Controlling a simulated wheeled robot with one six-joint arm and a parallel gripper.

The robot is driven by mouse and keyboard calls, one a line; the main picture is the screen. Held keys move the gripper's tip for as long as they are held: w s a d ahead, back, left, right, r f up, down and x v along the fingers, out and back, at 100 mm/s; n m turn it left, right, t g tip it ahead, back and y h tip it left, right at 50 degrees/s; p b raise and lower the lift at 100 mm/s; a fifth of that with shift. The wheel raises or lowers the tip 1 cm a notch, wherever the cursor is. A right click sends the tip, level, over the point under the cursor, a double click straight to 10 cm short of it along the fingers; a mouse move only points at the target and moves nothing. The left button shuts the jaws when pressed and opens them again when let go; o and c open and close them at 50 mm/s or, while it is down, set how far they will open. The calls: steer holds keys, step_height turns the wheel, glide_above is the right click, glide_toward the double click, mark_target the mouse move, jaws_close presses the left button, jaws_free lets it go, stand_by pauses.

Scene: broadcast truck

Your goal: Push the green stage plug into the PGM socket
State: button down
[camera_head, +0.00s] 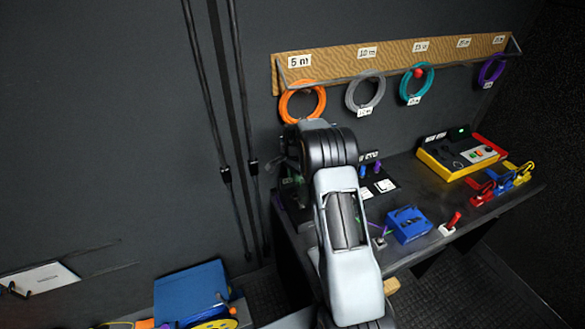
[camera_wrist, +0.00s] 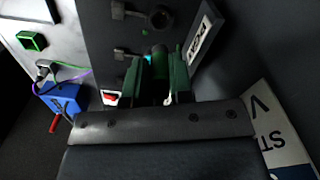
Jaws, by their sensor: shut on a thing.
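In the wrist view my gripper (camera_wrist: 161,78) is shut on the green plug (camera_wrist: 159,60), which lies between its two dark green-tinted fingers. The plug points at a dark panel (camera_wrist: 100,35) with a white PGM label (camera_wrist: 203,38) at its right edge. A round black fitting (camera_wrist: 160,18) sits on the panel just above the plug. The socket in front of the plug is hidden by the plug and fingers, so I cannot tell whether the plug is in it. In the head view my arm hides the gripper and plug.
A blue box (camera_head: 408,224) and a red-handled switch (camera_head: 450,223) sit at the desk's front edge. A yellow-and-red console (camera_head: 461,154) stands further right. Coiled cables, such as the orange coil (camera_head: 302,101), hang from the wall board. A white sign (camera_wrist: 270,125) lies right in the wrist view.

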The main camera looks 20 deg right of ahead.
stand_by(0.6)
steer(key=shift+f+b, duration=2.25)
steer(key=shift+f, duration=0.6)
steer(key=shift+f+b, duration=1.25)
steer(key=c, duration=0.9)
jaws_free()
steer(key=shift+r, duration=0.1)
step_height(320, 180, up, 14)
steer(key=shift+f+b, duration=0.2)
steer(key=shift+b, duration=0.7)
